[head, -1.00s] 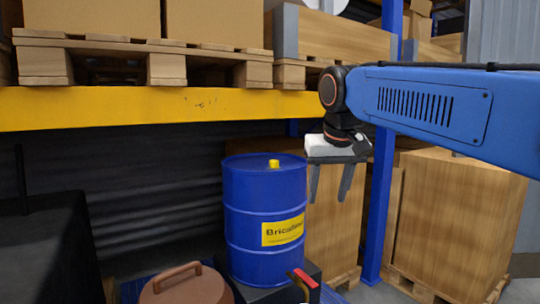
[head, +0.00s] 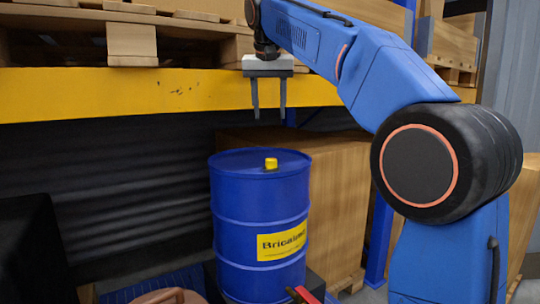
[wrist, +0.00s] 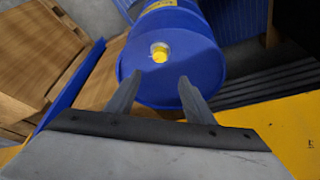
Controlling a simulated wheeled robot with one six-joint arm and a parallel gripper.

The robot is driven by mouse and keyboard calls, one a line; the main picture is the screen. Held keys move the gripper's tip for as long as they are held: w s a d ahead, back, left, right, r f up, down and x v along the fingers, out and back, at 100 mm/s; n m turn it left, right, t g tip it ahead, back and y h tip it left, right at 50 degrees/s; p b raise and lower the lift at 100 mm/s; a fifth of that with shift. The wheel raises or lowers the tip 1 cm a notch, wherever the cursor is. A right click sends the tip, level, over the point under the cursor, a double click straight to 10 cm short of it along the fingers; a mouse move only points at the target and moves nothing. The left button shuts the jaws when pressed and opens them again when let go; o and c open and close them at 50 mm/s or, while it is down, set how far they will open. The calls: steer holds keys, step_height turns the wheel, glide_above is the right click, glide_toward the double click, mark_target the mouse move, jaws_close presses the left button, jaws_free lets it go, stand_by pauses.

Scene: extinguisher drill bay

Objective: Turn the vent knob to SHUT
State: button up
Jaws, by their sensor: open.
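A small yellow cap (head: 271,163) sits on top of the upright blue drum (head: 260,222); it is the only knob-like part I see, and I cannot read any SHUT mark on it. My gripper (head: 269,112) is open and empty, pointing down above the drum, clear of the cap. In the wrist view the cap (wrist: 160,54) shows beyond and between the two fingertips of my gripper (wrist: 157,84), with the blue drum top (wrist: 175,85) around it.
A yellow rack beam (head: 150,92) with pallets runs behind my gripper. A blue rack post (head: 380,235) and large cardboard boxes (head: 335,190) stand right of the drum. A brown lid (head: 170,296) and a red-edged part (head: 303,295) lie low in front.

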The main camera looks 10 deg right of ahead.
mark_target(271, 159)
steer(key=x, duration=1.6)
steer(key=shift+w+d+f, duration=0.1)
steer(key=shift+f, duration=0.2)
steer(key=c, duration=1)
